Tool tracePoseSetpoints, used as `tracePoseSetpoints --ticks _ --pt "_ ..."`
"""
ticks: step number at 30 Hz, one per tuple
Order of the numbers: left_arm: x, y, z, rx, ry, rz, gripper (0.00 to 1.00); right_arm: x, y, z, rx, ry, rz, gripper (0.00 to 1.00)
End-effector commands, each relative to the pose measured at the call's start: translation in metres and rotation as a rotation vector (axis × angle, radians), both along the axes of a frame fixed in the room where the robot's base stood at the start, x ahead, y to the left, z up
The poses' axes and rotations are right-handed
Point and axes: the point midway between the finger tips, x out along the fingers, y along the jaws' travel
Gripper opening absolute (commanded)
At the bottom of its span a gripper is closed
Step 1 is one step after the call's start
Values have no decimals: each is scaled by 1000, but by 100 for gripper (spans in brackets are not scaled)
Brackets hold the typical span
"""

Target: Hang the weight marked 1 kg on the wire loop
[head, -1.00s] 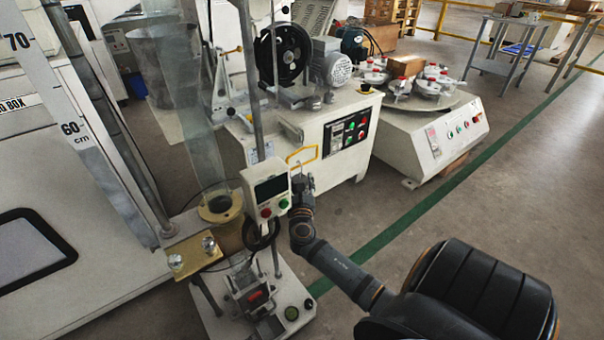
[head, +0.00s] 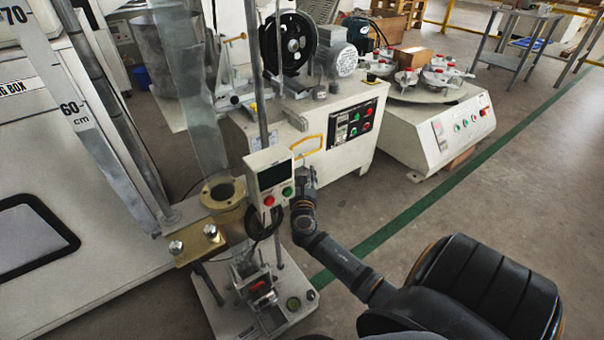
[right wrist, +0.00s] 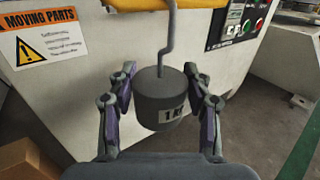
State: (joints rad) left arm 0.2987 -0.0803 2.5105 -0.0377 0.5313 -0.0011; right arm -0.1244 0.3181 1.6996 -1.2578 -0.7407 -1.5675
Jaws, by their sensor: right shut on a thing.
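The grey cylindrical weight (right wrist: 162,98) has a label on its side reading "1 K", cut off by the finger, and a bent metal hook (right wrist: 168,45) rising from its top. My right gripper (right wrist: 162,100) is shut on the weight, one finger on each side. The top of the hook runs out of the right wrist view. A yellow loop-shaped outline (head: 308,145) shows on the white machine's front, just above my right gripper (head: 304,182); I cannot tell whether it is the wire loop. My left gripper is not in view.
A post with a control box (head: 270,178) stands just left of my right gripper, close to it. The white machine (head: 345,155) is behind, with a warning label (right wrist: 48,38). A cardboard box (right wrist: 28,158) is at lower left. Open floor (head: 530,190) lies to the right.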

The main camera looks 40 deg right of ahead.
Motion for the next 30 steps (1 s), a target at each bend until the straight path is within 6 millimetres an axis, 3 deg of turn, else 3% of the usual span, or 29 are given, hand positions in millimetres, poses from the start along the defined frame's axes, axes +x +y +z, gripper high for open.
tracePoseSetpoints --ticks 25,26,30 --pt "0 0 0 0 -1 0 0 0 0 -5 0 1 1 0" --pt "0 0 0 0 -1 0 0 0 0 -5 0 1 1 53" --pt "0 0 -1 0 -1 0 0 0 0 -5 1 1 0 72"
